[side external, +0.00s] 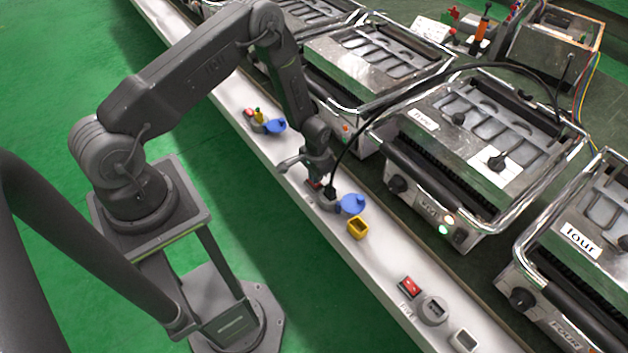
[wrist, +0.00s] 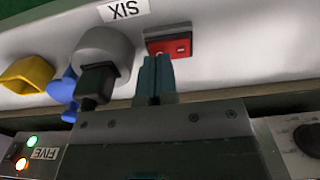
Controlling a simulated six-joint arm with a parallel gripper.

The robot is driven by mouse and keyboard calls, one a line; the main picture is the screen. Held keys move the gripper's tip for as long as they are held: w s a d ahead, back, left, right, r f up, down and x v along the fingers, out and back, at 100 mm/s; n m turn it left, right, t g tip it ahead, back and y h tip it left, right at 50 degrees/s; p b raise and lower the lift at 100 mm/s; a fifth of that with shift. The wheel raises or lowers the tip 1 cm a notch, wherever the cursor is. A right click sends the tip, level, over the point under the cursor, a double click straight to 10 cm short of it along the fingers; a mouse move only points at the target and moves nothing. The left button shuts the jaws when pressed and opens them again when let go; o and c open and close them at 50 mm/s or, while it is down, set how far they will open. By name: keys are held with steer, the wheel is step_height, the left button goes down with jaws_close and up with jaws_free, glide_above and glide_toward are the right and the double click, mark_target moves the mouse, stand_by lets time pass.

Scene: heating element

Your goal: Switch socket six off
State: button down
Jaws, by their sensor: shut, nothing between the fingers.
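In the wrist view a red rocker switch (wrist: 168,43) sits on the pale ledge beside the upside-down SIX label (wrist: 123,9). The grey round socket (wrist: 108,43) is left of it, with a black plug (wrist: 97,82) in it. My gripper (wrist: 157,60) is shut and empty, its teal fingertips at the near edge of the switch; I cannot tell whether they touch it. In the side view my gripper (side external: 320,178) is low over the ledge, mostly hiding the switch. The plug (side external: 330,192) and its cable show just right of it.
A blue cap (side external: 352,204) and a yellow holder (side external: 358,228) are beside the socket. The black cable arches over the grill labelled five (side external: 480,150), whose lamps (side external: 446,225) glow. Another red switch (side external: 410,286) and socket (side external: 433,309) are further along the ledge.

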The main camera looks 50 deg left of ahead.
steer(key=shift+f, duration=0.7)
stand_by(0.3)
steer(key=shift+r, duration=3.55)
steer(key=shift+a, duration=0.1)
